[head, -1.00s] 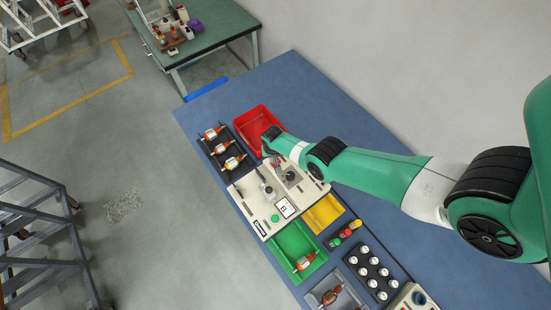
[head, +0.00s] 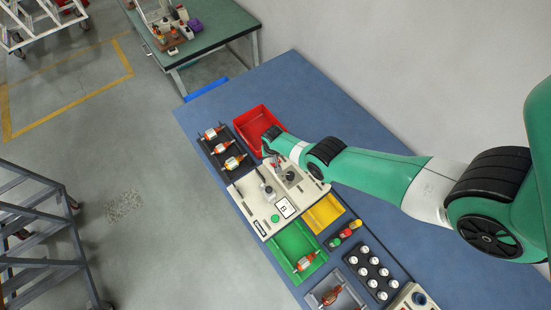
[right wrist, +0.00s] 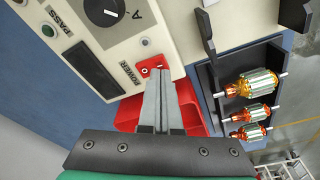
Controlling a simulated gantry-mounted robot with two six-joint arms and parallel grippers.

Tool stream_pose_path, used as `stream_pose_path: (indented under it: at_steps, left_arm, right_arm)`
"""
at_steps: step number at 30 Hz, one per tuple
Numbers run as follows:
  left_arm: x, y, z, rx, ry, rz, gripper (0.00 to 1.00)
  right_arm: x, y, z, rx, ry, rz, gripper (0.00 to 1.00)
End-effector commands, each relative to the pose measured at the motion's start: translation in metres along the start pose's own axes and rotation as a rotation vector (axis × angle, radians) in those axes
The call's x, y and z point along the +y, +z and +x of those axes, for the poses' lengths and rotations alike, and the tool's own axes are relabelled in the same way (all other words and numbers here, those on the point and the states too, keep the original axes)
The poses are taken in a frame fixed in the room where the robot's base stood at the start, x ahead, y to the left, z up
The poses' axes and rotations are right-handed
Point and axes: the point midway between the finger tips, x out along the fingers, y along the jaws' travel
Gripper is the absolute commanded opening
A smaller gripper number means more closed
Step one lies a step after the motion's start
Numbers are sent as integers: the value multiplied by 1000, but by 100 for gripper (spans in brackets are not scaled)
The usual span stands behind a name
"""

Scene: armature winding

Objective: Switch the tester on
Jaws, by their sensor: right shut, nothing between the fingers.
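The tester (head: 252,207) is a cream panel on the blue bench in the head view. It also fills the upper left of the right wrist view (right wrist: 165,28), with a black knob, a PASS label and a POWER label. Its small red power switch (right wrist: 153,65) sits beside the POWER label, partly covered by my fingertips. My right gripper (right wrist: 146,71) is shut and empty, its tips at the switch; I cannot tell whether they touch. In the head view my right gripper (head: 271,158) is at the tester's far end. My left gripper is not in view.
A red bin (head: 249,122) stands just beyond the tester, and a black rack (head: 216,151) holds armatures to its left. Green (head: 282,254) and yellow (head: 318,219) trays lie on the near side. The blue bench (head: 290,85) is clear at the back.

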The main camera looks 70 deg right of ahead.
Motion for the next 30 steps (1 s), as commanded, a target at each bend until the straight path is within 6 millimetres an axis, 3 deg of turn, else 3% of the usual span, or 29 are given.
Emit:
stream_pose_path:
  at_steps: [30]
  left_arm:
    - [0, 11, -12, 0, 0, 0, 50]
  right_arm:
    - [0, 2, 16, 0, 0, 0, 0]
